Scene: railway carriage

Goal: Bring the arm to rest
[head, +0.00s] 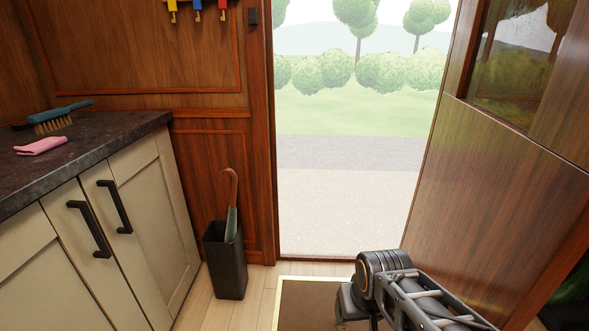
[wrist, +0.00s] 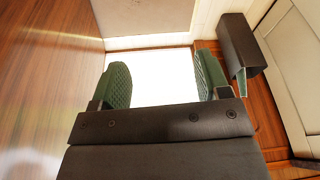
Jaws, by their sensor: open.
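My gripper (wrist: 160,78) shows in the wrist view with its two green padded fingers wide apart. Nothing is between them; bright light from the doorway fills the gap. In the head view my arm reaches in from the lower right, in front of the open doorway (head: 345,190). The fingers cannot be made out clearly there.
A dark umbrella stand (head: 226,262) holding an umbrella (head: 231,222) stands left of the doorway; the stand also shows in the wrist view (wrist: 236,45). A wood panel (head: 490,190) stands right.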

